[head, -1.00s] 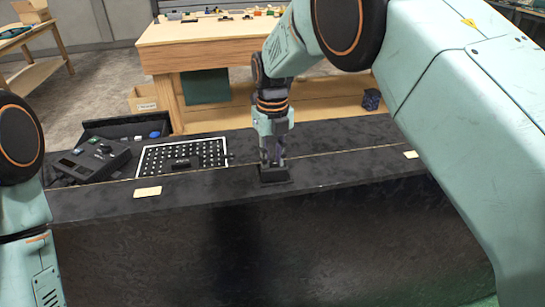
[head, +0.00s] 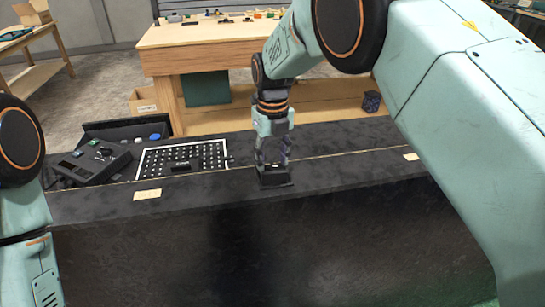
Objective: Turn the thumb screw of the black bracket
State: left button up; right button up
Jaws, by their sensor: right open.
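The black bracket (head: 274,179) stands on the dark console top, near its front edge, in the middle of the head view. My right gripper (head: 273,164) points down right over the bracket, with its fingers apart around the bracket's upper part. The thumb screw is too small and too hidden by the fingers to make out. I cannot tell whether the fingers touch it. My left arm shows at the left edge, but its gripper is out of view.
A white-bordered panel with several dots (head: 183,158) lies left of the bracket. A black control box (head: 97,162) stands further left. Pale labels (head: 147,194) lie on the console (head: 350,172). A wooden workbench (head: 215,32) stands behind. The console top right of the bracket is mostly clear.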

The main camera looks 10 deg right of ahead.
aim_at(273, 166)
notch_tip(273, 166, up, 12)
dwell(0.6)
jog(key=shift+s+f, duration=0.1)
jog(key=shift+s, duration=0.05)
